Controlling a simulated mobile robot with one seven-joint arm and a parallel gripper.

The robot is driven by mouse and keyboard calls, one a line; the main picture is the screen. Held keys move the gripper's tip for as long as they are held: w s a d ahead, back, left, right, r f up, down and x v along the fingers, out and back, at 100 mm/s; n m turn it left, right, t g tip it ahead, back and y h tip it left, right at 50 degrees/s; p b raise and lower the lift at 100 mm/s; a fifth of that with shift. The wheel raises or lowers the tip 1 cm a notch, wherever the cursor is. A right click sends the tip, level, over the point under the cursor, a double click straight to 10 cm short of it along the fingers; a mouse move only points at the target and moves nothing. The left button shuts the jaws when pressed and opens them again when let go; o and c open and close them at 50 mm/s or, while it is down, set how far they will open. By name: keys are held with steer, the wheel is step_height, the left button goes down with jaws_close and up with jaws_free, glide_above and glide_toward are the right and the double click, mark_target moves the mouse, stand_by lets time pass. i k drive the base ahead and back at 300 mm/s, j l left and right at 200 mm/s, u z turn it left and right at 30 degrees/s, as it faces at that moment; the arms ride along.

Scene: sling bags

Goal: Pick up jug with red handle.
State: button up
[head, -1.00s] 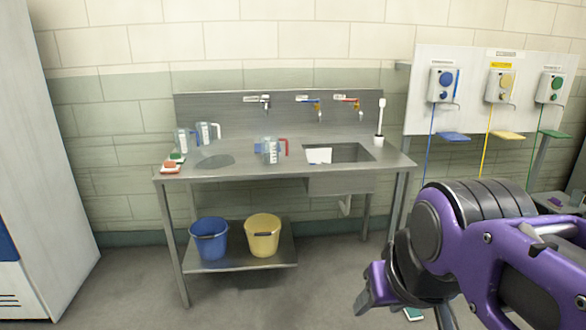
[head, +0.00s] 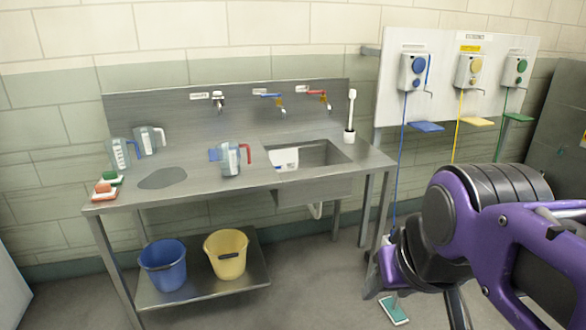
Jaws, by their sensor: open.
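The jug with the red handle (head: 230,159) stands upright on the steel sink table, left of the sink basin. It is clear with pale markings, and its red handle points right. Two other clear jugs stand at the table's back left, one with a blue handle (head: 120,154) and one with a white or grey handle (head: 147,141). My gripper (head: 388,270) is at the lower right, in front of the table's right end and well apart from the jugs. Its fingers are only partly visible, and nothing shows in them.
The sink basin (head: 318,154) holds a white item at its left. Brushes (head: 105,190) lie at the table's left edge, and a toilet brush (head: 350,118) stands at the back right. Blue (head: 163,266) and yellow (head: 227,255) buckets sit on the lower shelf. Floor in front is clear.

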mark_target(228, 152)
steer(key=i+j, duration=0.25)
steer(key=i, duration=0.25)
steer(key=i+j, duration=0.25)
steer(key=i, duration=0.3)
